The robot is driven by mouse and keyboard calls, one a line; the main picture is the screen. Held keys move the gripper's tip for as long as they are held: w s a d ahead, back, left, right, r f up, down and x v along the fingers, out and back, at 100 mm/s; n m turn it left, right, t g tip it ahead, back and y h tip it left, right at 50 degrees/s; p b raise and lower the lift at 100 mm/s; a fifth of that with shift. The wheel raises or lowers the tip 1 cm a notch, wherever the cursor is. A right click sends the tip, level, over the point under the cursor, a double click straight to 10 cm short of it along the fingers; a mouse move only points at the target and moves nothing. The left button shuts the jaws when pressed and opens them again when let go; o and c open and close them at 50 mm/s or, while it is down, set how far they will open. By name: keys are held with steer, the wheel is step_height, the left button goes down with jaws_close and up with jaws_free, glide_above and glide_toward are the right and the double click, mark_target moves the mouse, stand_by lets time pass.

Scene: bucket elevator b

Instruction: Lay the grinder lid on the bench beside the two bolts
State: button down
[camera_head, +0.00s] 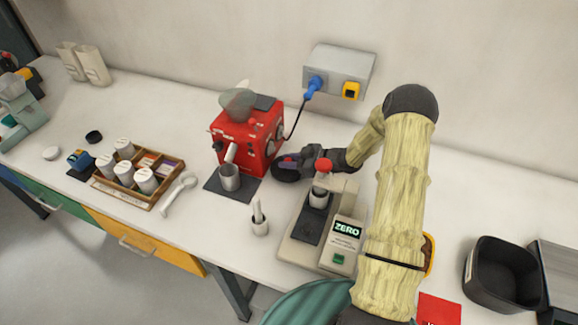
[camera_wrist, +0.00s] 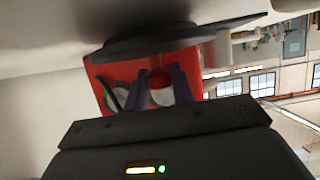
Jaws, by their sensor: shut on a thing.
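In the wrist view the disc's dark edge (camera_wrist: 185,37) crosses above my fingers (camera_wrist: 163,82), with the red grinder body (camera_wrist: 100,75) behind. I cannot make out the two bolts in either view.
A scale reading ZERO (camera_head: 347,230) stands in front of my gripper, with a red-topped part on it. A steel cup (camera_head: 229,178), a small cup (camera_head: 260,222) and a wooden jar tray (camera_head: 128,193) are left. A black bin (camera_head: 502,272) is far right. Bench between grinder and scale is narrow.

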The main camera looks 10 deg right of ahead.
steer(key=shift+s+f, duration=0.1)
steer(key=shift+f, duration=0.4)
steer(key=shift+s+f+b, duration=0.1)
steer(key=shift+f+b, duration=0.2)
steer(key=shift+f, duration=0.05)
steer(key=shift+s+f, duration=0.2)
steer(key=shift+f, duration=0.15)
steer(key=c, duration=1.2)
jaws_free()
steer(key=shift+s+f, duration=0.1)
steer(key=shift+w+d+r, duration=0.1)
steer(key=shift+w+r, duration=0.1)
steer(key=shift+r, duration=0.4)
steer(key=b+v, duration=0.2)
steer(key=v, duration=0.9)
steer(key=shift+s+d+r, duration=0.1)
steer(key=shift+d+r, duration=0.2)
